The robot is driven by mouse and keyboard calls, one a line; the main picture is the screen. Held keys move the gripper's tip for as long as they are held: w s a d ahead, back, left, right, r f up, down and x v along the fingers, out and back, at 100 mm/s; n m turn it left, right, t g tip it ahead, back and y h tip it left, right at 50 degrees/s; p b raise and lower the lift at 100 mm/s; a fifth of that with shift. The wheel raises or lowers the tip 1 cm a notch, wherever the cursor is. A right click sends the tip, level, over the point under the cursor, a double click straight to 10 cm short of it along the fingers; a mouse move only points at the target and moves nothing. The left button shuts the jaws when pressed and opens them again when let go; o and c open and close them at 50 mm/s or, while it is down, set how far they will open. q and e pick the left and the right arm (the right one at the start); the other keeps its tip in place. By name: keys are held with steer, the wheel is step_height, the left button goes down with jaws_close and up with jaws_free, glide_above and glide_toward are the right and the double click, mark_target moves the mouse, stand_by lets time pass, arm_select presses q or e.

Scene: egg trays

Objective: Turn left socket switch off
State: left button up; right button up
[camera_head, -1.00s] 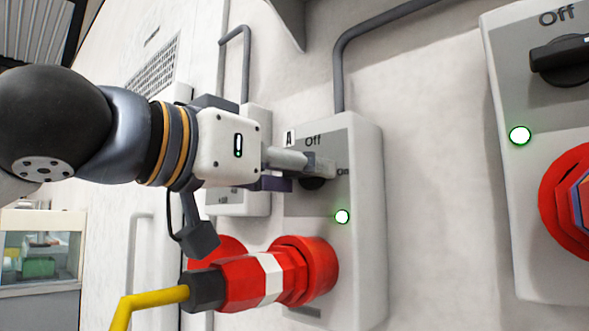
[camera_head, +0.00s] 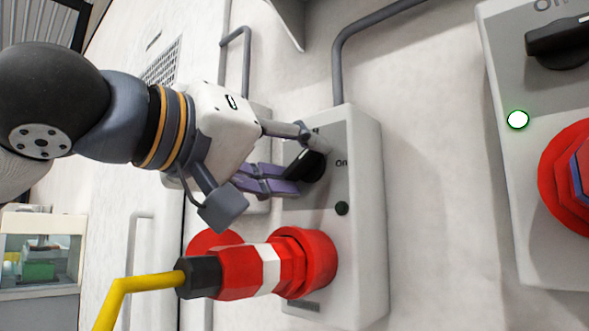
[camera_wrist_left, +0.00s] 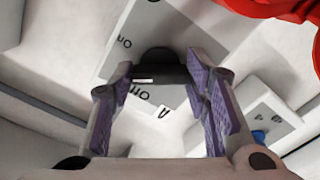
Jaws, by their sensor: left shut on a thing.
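The left socket box (camera_head: 362,240) is on the wall in the middle of the head view. Its black rotary switch (camera_head: 312,166) sits on the grey panel, turned to a diagonal. My left gripper (camera_head: 300,163) is at the switch, its fingers shut on the knob. In the left wrist view the dark switch (camera_wrist_left: 158,62) shows between the purple finger pads, near the "On" and "Off" labels. The round indicator lamp (camera_head: 342,208) below the switch is dark. My right gripper is not in view.
A red plug (camera_head: 245,272) with a yellow cable (camera_head: 130,305) sits in the socket below the switch. Another switch box (camera_head: 510,200) at the right has a green-lit lamp (camera_head: 518,119). A grey conduit (camera_head: 340,75) runs up from the left box.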

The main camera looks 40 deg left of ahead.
arm_select(q)
steer(key=n+b, duration=0.2)
steer(key=n, duration=0.3)
steer(key=shift+f+n, duration=0.1)
steer(key=shift+n, duration=0.2)
steer(key=n+b, duration=0.2)
steer(key=n, duration=0.3)
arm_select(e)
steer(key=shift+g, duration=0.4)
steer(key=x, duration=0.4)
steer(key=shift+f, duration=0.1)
arm_select(q)
steer(key=shift+n, duration=0.4)
steer(key=o, duration=1.2)
steer(key=shift+c, duration=0.2)
steer(key=s, duration=0.8)
steer(key=s+a, duration=0.1)
steer(key=s, duration=0.3)
